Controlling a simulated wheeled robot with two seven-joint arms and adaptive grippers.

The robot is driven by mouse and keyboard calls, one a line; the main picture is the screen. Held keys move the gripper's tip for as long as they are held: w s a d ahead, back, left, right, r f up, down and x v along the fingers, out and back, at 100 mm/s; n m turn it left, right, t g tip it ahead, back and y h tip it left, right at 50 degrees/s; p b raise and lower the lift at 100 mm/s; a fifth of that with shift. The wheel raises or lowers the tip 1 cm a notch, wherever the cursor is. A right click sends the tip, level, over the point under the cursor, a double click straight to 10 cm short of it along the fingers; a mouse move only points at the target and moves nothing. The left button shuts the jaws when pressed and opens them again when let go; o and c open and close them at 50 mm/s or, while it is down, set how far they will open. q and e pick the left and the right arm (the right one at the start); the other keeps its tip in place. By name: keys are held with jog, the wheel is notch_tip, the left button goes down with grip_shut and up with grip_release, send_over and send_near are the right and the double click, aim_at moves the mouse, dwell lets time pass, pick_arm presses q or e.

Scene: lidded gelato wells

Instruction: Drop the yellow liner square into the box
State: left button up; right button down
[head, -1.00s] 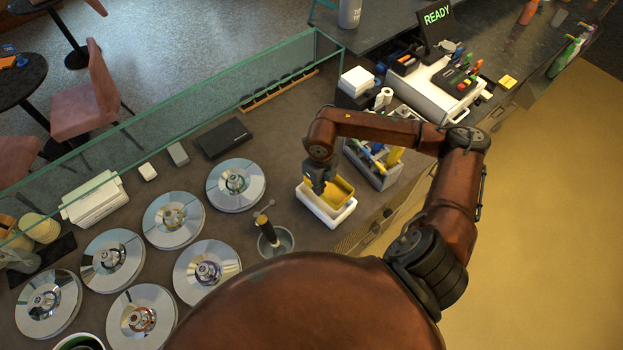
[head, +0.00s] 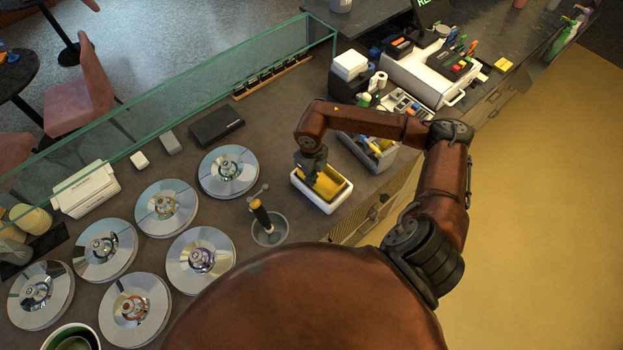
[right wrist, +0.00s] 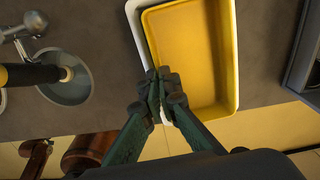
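The yellow liner square (head: 328,181) looks like a shallow tray with raised walls. It sits inside the white box (head: 327,208) on the counter, and the box's white rim shows around it. My right gripper (head: 312,172) is at the liner's left edge. In the right wrist view its fingers (right wrist: 163,80) are close together over the liner's left wall, seemingly pinching it; the contact is partly hidden. My left gripper is not in view.
A scoop well (head: 270,230) with a black-handled tool stands left of the box. Several round silver lids (head: 228,172) lie farther left. A grey caddy (head: 372,155) with tools stands close behind right. A glass guard (head: 200,105) runs along the back.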

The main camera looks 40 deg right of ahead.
jog(key=shift+w, duration=0.15)
jog(key=c, duration=2.5)
grip_release()
jog(key=shift+s+r, duration=0.15)
jog(key=shift+s, duration=0.15)
jog(key=shift+c, duration=0.2)
jog(key=o, duration=0.5)
jog(key=shift+w, duration=0.2)
jog(key=shift+c, duration=0.2)
jog(key=shift+s+r, duration=0.1)
jog(key=shift+s, duration=0.05)
jog(key=shift+r, duration=0.2)
jog(key=shift+r+p, duration=0.4)
notch_tip(320, 180, up, 2)
jog(key=shift+r+p, duration=0.25)
jog(key=shift+p, duration=0.25)
notch_tip(320, 180, up, 2)
jog(key=shift+r+p, duration=0.15)
jog(key=shift+p, duration=0.3)
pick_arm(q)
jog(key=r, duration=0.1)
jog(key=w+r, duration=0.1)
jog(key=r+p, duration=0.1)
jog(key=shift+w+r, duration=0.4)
pick_arm(e)
notch_tip(320, 180, up, 3)
jog(key=shift+f, duration=0.15)
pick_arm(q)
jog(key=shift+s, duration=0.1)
